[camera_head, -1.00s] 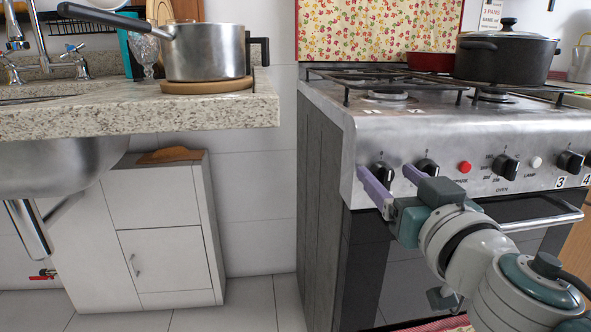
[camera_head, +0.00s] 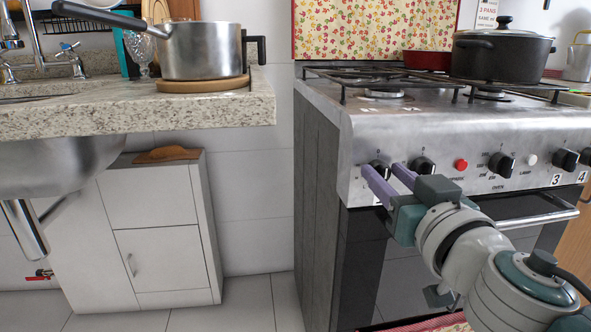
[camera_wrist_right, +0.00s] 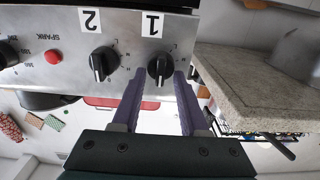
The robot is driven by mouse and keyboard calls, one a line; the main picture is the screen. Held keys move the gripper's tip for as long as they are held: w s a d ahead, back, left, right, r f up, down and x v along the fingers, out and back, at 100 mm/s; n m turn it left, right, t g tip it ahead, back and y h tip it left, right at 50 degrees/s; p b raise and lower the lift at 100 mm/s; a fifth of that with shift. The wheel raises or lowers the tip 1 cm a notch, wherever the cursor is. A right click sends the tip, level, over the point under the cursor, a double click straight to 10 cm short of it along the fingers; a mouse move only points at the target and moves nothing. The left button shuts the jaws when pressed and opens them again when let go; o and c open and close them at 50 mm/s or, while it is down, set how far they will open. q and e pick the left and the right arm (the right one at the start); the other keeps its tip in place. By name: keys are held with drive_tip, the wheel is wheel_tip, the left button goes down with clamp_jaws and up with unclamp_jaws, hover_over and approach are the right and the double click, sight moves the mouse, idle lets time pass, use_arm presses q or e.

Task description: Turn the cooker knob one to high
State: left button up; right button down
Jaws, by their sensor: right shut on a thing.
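Cooker knob one (camera_head: 379,167) is the black knob at the far left of the cooker's steel front panel. It shows in the right wrist view (camera_wrist_right: 160,68) beside its upside-down "1" label (camera_wrist_right: 152,24), with its pale pointer line roughly upright in that picture. My right gripper (camera_head: 382,168) has its two purple fingers on either side of this knob, shut on it. The fingers also show in the wrist view (camera_wrist_right: 160,78). They partly hide the knob in the head view. My left gripper is in neither view.
Knob two (camera_head: 423,166) sits close to the right of knob one, then a red button (camera_head: 461,165) and more knobs. The oven handle (camera_head: 540,220) runs below the panel. A black pot (camera_head: 500,55) stands on the hob. A granite counter (camera_head: 200,118) is at the left.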

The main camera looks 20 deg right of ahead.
drive_tip(key=shift+n, duration=0.3)
drive_tip(key=n, duration=0.2)
drive_tip(key=shift+a+n+b, duration=0.15)
drive_tip(key=shift+n+b, duration=0.15)
drive_tip(key=shift+n, duration=0.1)
drive_tip(key=n, duration=0.3)
drive_tip(key=shift+w+a, duration=0.1)
drive_tip(key=shift+a, duration=0.05)
drive_tip(key=shift+a+f+n+b, duration=0.15)
drive_tip(key=shift+n+b, duration=0.1)
drive_tip(key=shift+n, duration=1.55)
drive_tip(key=shift+d+f+n+b, duration=0.1)
drive_tip(key=shift+n+b, duration=0.1)
drive_tip(key=shift+n, duration=1.6)
drive_tip(key=shift+a, duration=0.1)
drive_tip(key=shift+c, duration=2.2)
unclamp_jaws()
